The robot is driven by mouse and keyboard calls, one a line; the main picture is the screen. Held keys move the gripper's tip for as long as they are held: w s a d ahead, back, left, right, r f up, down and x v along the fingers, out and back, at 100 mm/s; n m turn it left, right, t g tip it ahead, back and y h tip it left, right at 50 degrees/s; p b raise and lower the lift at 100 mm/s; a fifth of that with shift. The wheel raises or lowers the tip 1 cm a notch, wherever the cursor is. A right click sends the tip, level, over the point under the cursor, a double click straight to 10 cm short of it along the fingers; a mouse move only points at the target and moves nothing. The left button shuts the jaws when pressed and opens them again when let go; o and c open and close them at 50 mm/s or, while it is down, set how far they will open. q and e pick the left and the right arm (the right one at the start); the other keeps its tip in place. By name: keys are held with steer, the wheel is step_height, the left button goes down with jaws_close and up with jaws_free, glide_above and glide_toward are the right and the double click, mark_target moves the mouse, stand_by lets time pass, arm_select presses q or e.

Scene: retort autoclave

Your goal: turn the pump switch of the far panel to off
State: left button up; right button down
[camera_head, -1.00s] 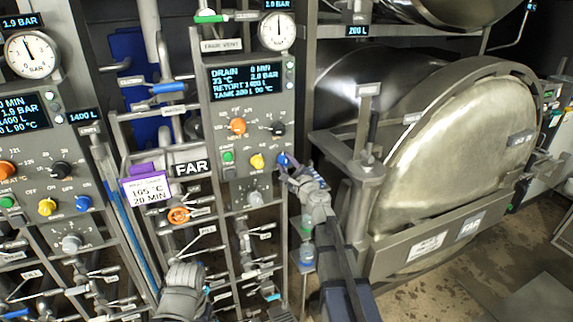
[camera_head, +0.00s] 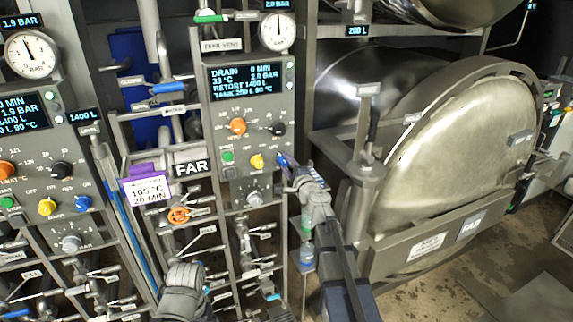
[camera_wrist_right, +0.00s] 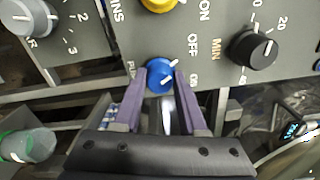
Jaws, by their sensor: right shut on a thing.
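The far panel (camera_head: 248,105) carries the FAR sign beside it and a lit display reading DRAIN. Its pump switch is a blue knob (camera_wrist_right: 159,75) at the panel's lower right corner; in the head view my gripper mostly covers it. My right gripper (camera_wrist_right: 166,84) has its two purple fingers on either side of the blue knob, shut on it. The knob's white pointer line slants up and right in the wrist view, toward the OFF mark. A grey part at the bottom of the head view seems to be my left arm (camera_head: 184,288); its fingers cannot be made out.
A yellow knob (camera_head: 257,161) sits beside the pump switch, with a black knob (camera_head: 278,129) above. A lower grey knob (camera_head: 254,198) is close by. The big round retort door (camera_head: 455,150) stands to the right. Pipes and valves crowd the left.

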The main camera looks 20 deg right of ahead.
stand_by(0.3)
steer(key=shift+c, duration=2.3)
jaws_free()
steer(key=s, duration=0.7)
steer(key=shift+s, duration=0.4)
steer(key=shift+d, duration=0.15)
